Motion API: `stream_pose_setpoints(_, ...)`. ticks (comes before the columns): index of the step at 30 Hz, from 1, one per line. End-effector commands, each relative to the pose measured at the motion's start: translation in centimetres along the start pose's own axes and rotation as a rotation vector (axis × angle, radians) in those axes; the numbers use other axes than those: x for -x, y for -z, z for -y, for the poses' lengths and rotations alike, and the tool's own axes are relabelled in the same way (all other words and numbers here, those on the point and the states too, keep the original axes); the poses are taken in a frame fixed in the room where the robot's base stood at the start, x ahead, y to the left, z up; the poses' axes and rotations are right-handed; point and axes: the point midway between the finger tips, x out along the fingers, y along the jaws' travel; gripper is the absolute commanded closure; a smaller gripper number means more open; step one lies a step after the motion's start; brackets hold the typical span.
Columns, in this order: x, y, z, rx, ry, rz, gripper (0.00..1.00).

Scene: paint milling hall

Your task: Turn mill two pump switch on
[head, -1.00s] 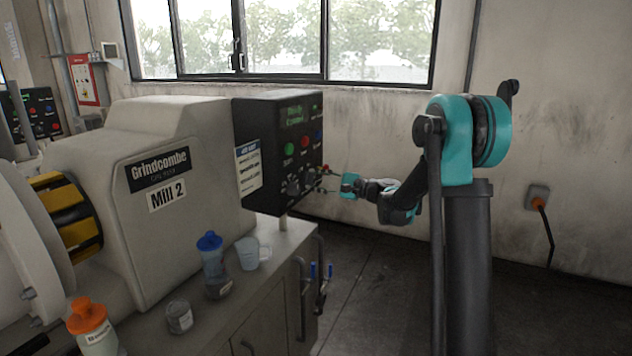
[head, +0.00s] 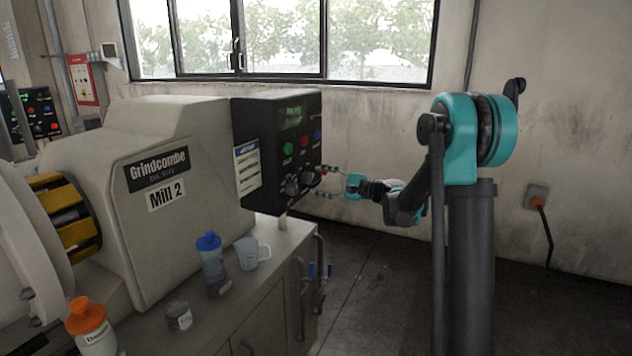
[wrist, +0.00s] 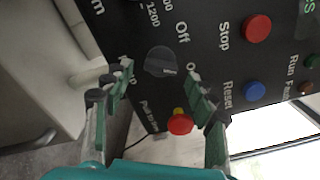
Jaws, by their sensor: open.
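The black rotary pump switch (wrist: 160,61) shows in the wrist view on the dark control panel (wrist: 112,24). "Off" is printed beside it; the "Pump" label and another label starting with "O" are partly hidden by my fingers. A small pale mark shows on the knob's edge; its exact setting is hard to read. My gripper (wrist: 160,74) is open, with one finger on either side of the knob in the picture; contact is not visible. In the head view my gripper (head: 320,181) is at the panel's lower right, beside the Mill 2 housing (head: 165,225).
A red push button (wrist: 180,124) lies just below the knob, between my fingers. Red Stop (wrist: 257,28) and blue Reset (wrist: 254,92) buttons are close by. A blue-capped bottle (head: 211,262), a pale jug (head: 250,254) and a small jar (head: 179,316) stand on the cabinet below.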

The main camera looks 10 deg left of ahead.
Motion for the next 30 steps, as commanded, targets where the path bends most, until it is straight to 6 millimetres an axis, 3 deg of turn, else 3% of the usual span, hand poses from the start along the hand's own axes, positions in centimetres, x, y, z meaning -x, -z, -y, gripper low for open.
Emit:
stream_pose_setpoints(9,6.6,0.1,0.0,0.000,0.002,-0.004,0.43)
stream_pose_setpoints(15,9.2,0.1,0.0,0.000,0.001,-0.002,0.43)
stream_pose_setpoints(30,10.1,-0.1,-0.2,0.003,-0.004,-0.003,0.43)
